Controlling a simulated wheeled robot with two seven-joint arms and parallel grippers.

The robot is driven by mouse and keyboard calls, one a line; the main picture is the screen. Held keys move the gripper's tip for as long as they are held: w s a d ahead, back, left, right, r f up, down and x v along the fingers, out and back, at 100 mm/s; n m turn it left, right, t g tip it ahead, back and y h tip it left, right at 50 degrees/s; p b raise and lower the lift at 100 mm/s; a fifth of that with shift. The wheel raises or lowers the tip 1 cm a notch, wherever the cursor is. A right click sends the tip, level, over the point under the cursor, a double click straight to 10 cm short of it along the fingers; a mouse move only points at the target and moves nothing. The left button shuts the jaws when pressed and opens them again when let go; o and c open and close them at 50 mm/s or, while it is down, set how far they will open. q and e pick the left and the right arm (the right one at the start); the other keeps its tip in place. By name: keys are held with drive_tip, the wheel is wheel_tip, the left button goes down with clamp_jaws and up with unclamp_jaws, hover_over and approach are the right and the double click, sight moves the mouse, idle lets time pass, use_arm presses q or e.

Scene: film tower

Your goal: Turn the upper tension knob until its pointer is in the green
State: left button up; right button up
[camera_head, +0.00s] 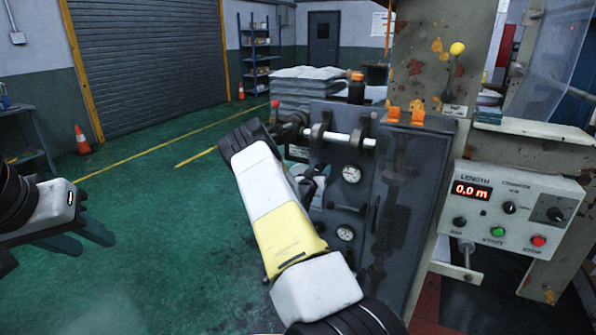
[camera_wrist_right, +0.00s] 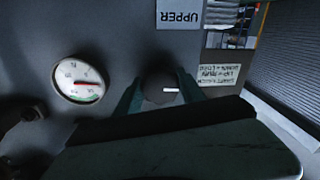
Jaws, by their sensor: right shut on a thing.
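The upper tension knob (camera_wrist_right: 160,88) is a dark round knob with a white mark pointing right in the right wrist view. It is between the two fingers of my right gripper (camera_wrist_right: 160,92), which is shut on it. In the head view my arm largely hides that gripper (camera_head: 312,186). The upper gauge (camera_wrist_right: 80,80) is a white dial beside the knob, with a red pointer across its right half and a green arc on its lower rim. The pointer seems to lie off the green. The gauge also shows in the head view (camera_head: 351,174). My left gripper (camera_head: 88,236) hangs empty at the left.
An "UPPER" label (camera_wrist_right: 180,13) is upside down near the knob. A lower gauge (camera_head: 345,233) sits on the same grey panel. A control box (camera_head: 510,215) reading 0.0 m stands right. Green floor lies open at left, with orange cones (camera_head: 82,140).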

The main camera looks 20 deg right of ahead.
drive_tip(key=shift+m, duration=0.3)
drive_tip(key=m, duration=0.4)
drive_tip(key=shift+a+f+m, duration=0.1)
drive_tip(key=shift+m, duration=0.2)
drive_tip(key=m, duration=0.4)
drive_tip(key=shift+w+m+h, duration=0.15)
drive_tip(key=shift+m+h, duration=0.15)
drive_tip(key=shift+m, duration=0.1)
drive_tip(key=m, duration=0.4)
drive_tip(key=shift+a+m+h, duration=0.1)
drive_tip(key=shift+m+h, duration=0.2)
drive_tip(key=shift+m, duration=0.1)
drive_tip(key=m, duration=0.4)
drive_tip(key=shift+m, duration=0.4)
drive_tip(key=shift+g+h, duration=0.3)
drive_tip(key=o, duration=1.3)
drive_tip(key=shift+o, duration=0.2)
